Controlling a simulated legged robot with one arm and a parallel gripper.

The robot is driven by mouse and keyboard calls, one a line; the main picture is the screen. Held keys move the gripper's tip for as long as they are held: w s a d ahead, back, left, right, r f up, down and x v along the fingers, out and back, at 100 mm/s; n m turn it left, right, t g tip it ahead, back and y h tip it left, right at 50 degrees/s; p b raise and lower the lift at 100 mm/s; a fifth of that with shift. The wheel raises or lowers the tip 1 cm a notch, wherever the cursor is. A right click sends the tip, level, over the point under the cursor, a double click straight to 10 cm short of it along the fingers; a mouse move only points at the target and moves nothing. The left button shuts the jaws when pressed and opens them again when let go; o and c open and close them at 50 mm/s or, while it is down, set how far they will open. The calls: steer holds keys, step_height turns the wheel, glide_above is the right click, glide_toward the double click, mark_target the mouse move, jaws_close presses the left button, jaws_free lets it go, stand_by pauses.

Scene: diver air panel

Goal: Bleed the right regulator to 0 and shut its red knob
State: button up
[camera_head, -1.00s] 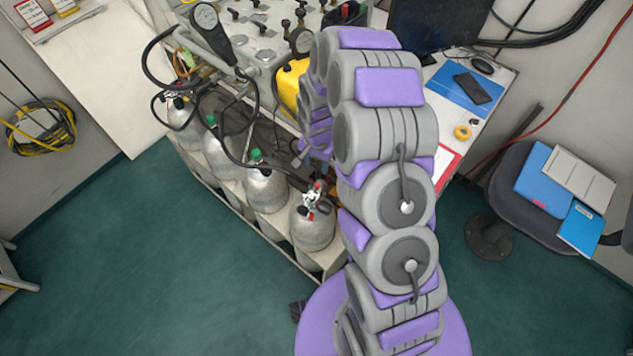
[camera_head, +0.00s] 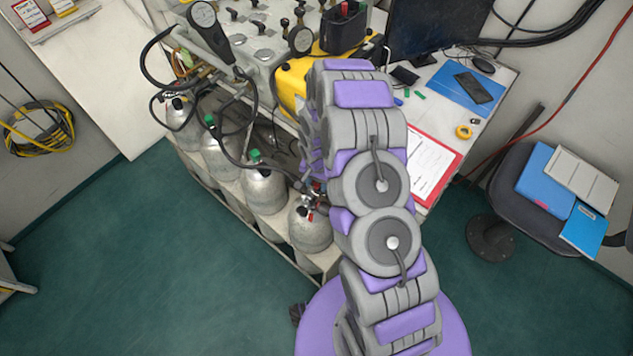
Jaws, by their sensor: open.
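The rightmost silver cylinder (camera_head: 309,232) stands at the right end of the row. The regulator (camera_head: 306,200) on its top is small, dark and partly covered by my arm. A trace of red shows there, but I cannot make out the red knob's position or the gauge reading. My grey and purple arm reaches up and bends over toward this cylinder top. The fingers of my gripper are hidden behind my arm links, so I cannot tell whether they touch the regulator.
More cylinders (camera_head: 264,189) with green caps and black hoses stand to the left in a white rack. Behind are the valve panel (camera_head: 262,42) and a yellow case (camera_head: 292,84). A desk with a red clipboard (camera_head: 430,165) and a chair (camera_head: 510,185) are right. Green floor is clear at left.

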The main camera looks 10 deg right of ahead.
steer(key=shift+c, duration=0.2)
jaws_close()
steer(key=shift+n, duration=0.3)
steer(key=n+p, duration=0.2)
steer(key=n, duration=0.2)
steer(key=shift+r+n, duration=0.1)
steer(key=shift+n, duration=0.2)
steer(key=n+p, duration=0.1)
steer(key=n, duration=0.4)
steer(key=shift+n, duration=0.3)
steer(key=n, duration=1)
steer(key=shift+b, duration=0.4)
steer(key=shift+n, duration=0.4)
